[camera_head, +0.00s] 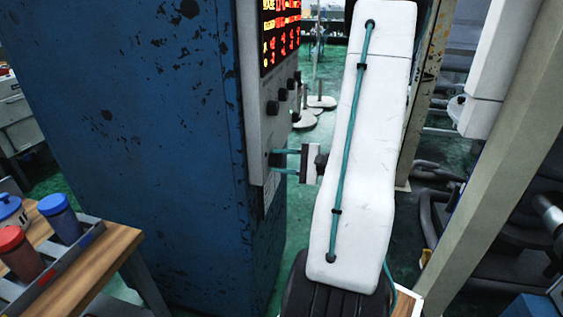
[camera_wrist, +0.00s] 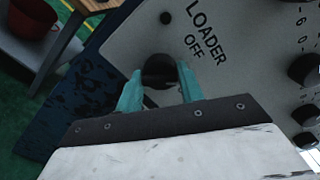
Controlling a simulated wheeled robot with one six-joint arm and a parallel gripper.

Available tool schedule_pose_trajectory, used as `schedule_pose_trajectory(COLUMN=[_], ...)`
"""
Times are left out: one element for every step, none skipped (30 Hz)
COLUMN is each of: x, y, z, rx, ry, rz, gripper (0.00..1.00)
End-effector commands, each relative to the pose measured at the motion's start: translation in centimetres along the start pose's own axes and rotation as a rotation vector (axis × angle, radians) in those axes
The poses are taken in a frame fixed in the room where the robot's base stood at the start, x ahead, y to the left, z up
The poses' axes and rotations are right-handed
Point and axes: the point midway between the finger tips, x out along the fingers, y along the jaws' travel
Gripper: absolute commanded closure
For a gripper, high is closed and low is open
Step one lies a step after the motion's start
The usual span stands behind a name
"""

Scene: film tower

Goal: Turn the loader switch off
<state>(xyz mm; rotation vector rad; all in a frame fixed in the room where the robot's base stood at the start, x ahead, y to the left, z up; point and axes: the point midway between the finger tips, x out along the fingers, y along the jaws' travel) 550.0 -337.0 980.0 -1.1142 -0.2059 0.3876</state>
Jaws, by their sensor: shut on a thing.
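The loader switch (camera_wrist: 160,72) is a round dark knob on a grey panel, with the words LOADER and OFF printed beside it in the wrist view. My gripper (camera_wrist: 160,88) has teal fingers on either side of this knob and is shut on it. In the head view my gripper (camera_head: 274,162) reaches left to the lower part of the grey panel (camera_head: 254,120) on the side of the blue cabinet (camera_head: 130,110). Which way the knob points is too dark to tell.
Several other black knobs (camera_head: 283,95) sit above on the panel, below a lit red display (camera_head: 280,32). A wooden table (camera_head: 95,262) with red and blue containers stands at the lower left. A beige post (camera_head: 500,170) stands at the right.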

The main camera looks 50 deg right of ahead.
Motion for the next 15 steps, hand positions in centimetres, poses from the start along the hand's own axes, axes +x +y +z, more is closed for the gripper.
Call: schedule_pose_trajectory(x=[-0.05, -0.05, -0.05, -0.05, -0.05, -0.05, -0.05, -0.05, -0.05, -0.05, -0.05, -0.05, -0.05, -0.04, -0.04], y=[-0.14, -0.14, -0.14, -0.14, -0.14, -0.14, -0.14, -0.14, -0.15, -0.15, -0.15, -0.15, -0.16, -0.16, -0.16], z=[-0.03, -0.03, -0.03, -0.02, -0.02, -0.01, -0.01, 0.0, 0.0, 0.01, 0.01, 0.01, 0.02, 0.02, 0.03], rx=[-0.046, -0.075, -0.112, -0.141, -0.17, -0.206, -0.234, -0.262, -0.296, -0.323, -0.348, -0.38, -0.403, -0.425, -0.453], ry=[0.003, 0.004, 0.006, 0.007, 0.008, 0.009, 0.01, 0.011, 0.012, 0.013, 0.014, 0.015, 0.016, 0.017, 0.018], rz=[-0.002, -0.001, -0.001, -0.001, -0.001, 0.0, 0.0, 0.0, 0.0, 0.0, 0.001, 0.001, 0.001, 0.001, 0.001], gripper=[0.85, 0.85, 0.85, 0.85, 0.85, 0.85, 0.85, 0.85, 0.85, 0.85, 0.85, 0.85, 0.85, 0.85, 0.85])
